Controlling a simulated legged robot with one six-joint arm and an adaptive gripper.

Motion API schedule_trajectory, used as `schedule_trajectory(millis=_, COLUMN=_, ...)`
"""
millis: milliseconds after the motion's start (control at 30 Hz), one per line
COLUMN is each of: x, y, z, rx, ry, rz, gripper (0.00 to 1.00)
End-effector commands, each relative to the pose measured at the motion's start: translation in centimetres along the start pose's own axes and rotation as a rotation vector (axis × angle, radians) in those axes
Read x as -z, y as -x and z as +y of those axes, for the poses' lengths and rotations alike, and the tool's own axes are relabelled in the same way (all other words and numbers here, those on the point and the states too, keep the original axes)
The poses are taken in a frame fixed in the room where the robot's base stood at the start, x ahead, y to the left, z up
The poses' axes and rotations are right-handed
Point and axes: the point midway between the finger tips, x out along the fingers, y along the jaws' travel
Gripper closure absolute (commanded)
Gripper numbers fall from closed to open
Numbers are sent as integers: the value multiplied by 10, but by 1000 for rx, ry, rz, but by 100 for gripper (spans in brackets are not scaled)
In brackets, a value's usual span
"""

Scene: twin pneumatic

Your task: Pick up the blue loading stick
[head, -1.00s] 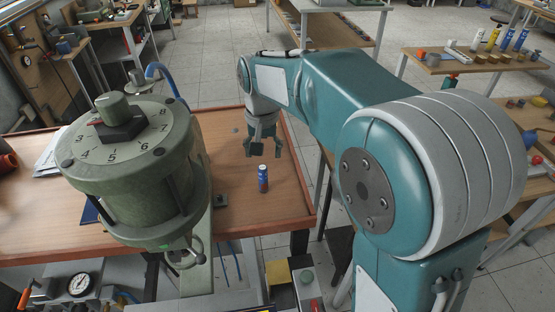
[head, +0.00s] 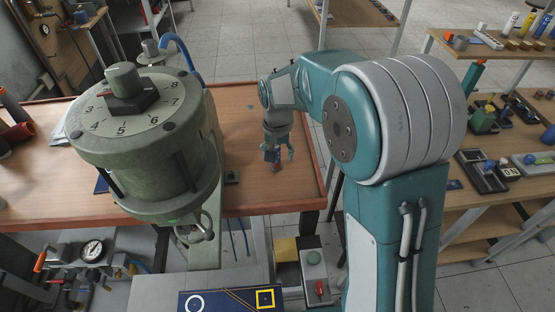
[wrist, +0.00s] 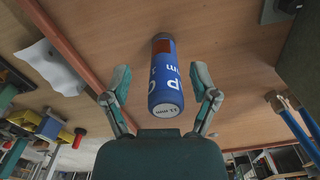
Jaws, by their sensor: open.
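The blue loading stick (wrist: 165,72) is a blue cylinder with white lettering, a red patch and a dark far end. In the wrist view it lies between the two fingers of my gripper (wrist: 162,82), with a visible gap on each side.
A green-grey machine with a numbered dial (head: 127,102) stands to the left of the stick. A small dark block (head: 232,177) sits on the table between them. A side bench with several fixtures (head: 485,165) is at the right. The table behind the gripper is mostly clear.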

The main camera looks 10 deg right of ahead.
Motion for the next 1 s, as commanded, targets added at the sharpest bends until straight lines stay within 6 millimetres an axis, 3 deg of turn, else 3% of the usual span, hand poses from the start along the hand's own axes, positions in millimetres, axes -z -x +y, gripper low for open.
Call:
schedule_trajectory(millis=267, x=0, y=-4, z=0, rx=1, ry=1, rz=1, gripper=24)
schedule_trajectory(millis=433, x=0, y=-4, z=2, rx=3, ry=1, rz=0, gripper=95)
schedule_trajectory(millis=467, x=0, y=-4, z=2, rx=2, ry=1, rz=0, gripper=100)
schedule_trajectory(millis=833, x=0, y=-4, z=0, rx=0, ry=1, rz=0, gripper=100)
schedule_trajectory(millis=1000, x=0, y=7, z=0, rx=1, ry=1, rz=2, gripper=100)
